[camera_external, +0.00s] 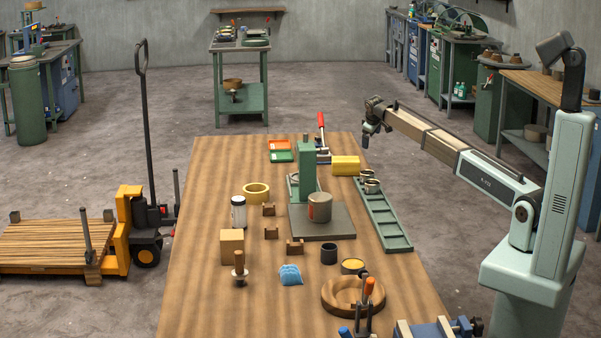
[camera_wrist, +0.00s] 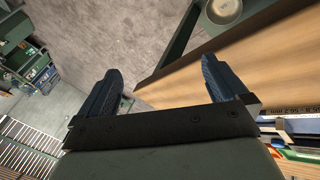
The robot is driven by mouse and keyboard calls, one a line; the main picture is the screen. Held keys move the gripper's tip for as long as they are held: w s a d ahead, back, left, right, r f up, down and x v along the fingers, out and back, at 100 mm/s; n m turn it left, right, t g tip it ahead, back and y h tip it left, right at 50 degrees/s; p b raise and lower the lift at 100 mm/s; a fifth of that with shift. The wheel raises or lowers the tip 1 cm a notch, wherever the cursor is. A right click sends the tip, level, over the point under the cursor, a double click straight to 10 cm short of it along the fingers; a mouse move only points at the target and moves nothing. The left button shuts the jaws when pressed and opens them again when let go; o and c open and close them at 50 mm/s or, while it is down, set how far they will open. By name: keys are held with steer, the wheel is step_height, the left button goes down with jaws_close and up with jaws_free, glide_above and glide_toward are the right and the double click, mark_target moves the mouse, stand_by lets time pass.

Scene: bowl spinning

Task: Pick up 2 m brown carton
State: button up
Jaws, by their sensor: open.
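A light brown box-shaped carton (camera_external: 232,246) stands on the left part of the wooden table in the external view. My gripper (camera_external: 368,135) is far from it, out past the right edge of the table near its back end. In the wrist view my gripper (camera_wrist: 165,85) shows two dark fingers spread apart with nothing between them. They point past the table edge toward the grey floor. The carton does not show in the wrist view.
Around the carton on the wooden table (camera_external: 190,310) are a white jar (camera_external: 238,212), a wooden-handled tool (camera_external: 239,268) and a yellow ring (camera_external: 256,193). A green press (camera_external: 307,165) stands mid-table. A green tray (camera_external: 383,220) lies along the right edge.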

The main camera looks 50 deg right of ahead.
steer(key=w+a+r+m+t, duration=0.1)
steer(key=w+a+r+t, duration=0.1)
steer(key=w+a+r, duration=0.45)
steer(key=w+a+r+m+t, duration=0.1)
steer(key=w+a+r+t, duration=0.15)
steer(key=a+r, duration=0.75)
steer(key=w+a+r+m+y, duration=0.1)
steer(key=w+a+r+y, duration=0.2)
steer(key=a+r, duration=0.9)
steer(key=s+a+f+n+y, duration=0.1)
steer(key=a+f, duration=0.2)
steer(key=a, duration=0.8)
steer(key=s+a+f+n+y, duration=0.1)
steer(key=s+a+f+n, duration=0.1)
steer(key=a, duration=1)
steer(key=n+g+y, duration=0.3)
steer(key=n+g, duration=0.2)
steer(key=n, duration=0.3)
glide_toward(232, 234)
steer(key=x, duration=0.7)
steer(key=shift+w+a, duration=0.2)
steer(key=shift+s+x, duration=0.15)
steer(key=shift+x, duration=1.15)
steer(key=shift+s+x, duration=0.1)
steer(key=shift+x, duration=1.2)
steer(key=shift+d+f, duration=0.1)
steer(key=shift+d, duration=0.05)
